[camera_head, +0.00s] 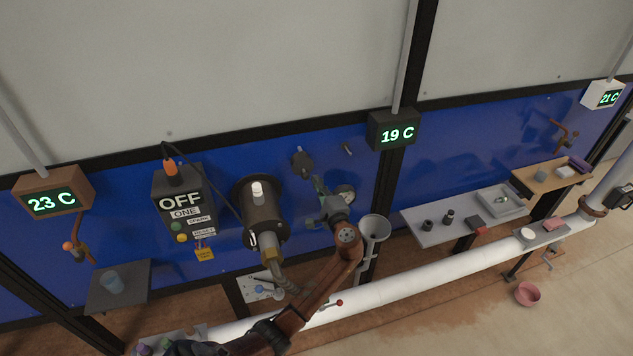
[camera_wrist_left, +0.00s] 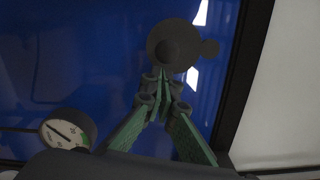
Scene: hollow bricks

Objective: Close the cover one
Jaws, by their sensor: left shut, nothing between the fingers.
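A dark round cover (camera_head: 302,161) with a small side tab is on the blue wall, right of a brown cylinder (camera_head: 262,222) with a white piece in its open mouth. The cover also shows in the left wrist view (camera_wrist_left: 177,45). A grey box (camera_head: 180,205) left of the cylinder reads OFF and ONE. My left gripper (camera_head: 319,186) is just below and right of the cover. Its green fingers (camera_wrist_left: 163,82) are shut and empty, with tips overlapping the cover's lower edge in the wrist view; I cannot tell if they touch. My right gripper is not in view.
A white pipe (camera_head: 440,272) runs below. Grey shelf (camera_head: 425,216) holds small parts.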

